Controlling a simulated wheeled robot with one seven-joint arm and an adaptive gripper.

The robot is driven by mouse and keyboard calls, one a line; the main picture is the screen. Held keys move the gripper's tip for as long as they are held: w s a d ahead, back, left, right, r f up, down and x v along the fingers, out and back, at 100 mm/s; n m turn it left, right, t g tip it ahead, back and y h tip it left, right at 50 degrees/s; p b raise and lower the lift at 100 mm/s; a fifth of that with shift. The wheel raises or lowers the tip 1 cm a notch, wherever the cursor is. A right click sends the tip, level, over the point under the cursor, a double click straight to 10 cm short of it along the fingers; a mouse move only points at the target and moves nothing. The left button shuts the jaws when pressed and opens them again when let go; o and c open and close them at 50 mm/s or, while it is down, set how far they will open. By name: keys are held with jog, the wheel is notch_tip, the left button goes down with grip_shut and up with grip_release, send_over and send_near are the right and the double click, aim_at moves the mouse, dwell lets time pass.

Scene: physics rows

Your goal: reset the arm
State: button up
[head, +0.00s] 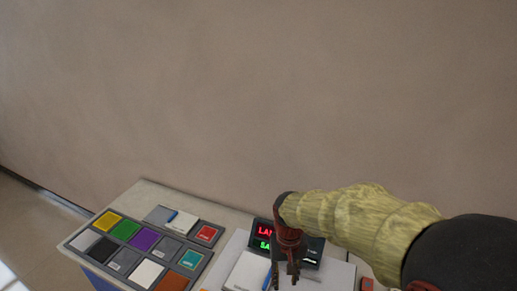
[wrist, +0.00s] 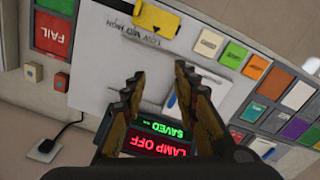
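My gripper (head: 291,280) hangs at the end of my arm over the table, at the bottom of the head view. In the wrist view its two fingers (wrist: 160,75) stand apart with nothing between them, so it is open and empty. A dark display box sits behind and below it. Its red and green lettering (head: 264,238) is partly covered by the gripper in the head view. In the wrist view the display (wrist: 160,146) reads "LAMP OFF" in red and "SAVED" in green, and the gripper partly covers it.
A grey board (head: 102,260) with several coloured squares lies on the table's left. A white panel (wrist: 100,57) lies under the gripper, with a yellow block (wrist: 157,19) near its edge. A red FAIL square (wrist: 52,33), small buttons (wrist: 33,72) and a black plug (wrist: 43,149) are left in the wrist view.

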jog(key=s+d+r+t+b, duration=0.3)
jog(key=s+d+r, duration=0.2)
jog(key=s, duration=0.3)
jog(key=s+d+r+t+b, duration=0.3)
jog(key=s+d+r, duration=0.3)
jog(key=s, duration=0.2)
jog(key=shift+s+d, duration=0.15)
jog(key=shift+s, duration=0.05)
dwell(0.5)
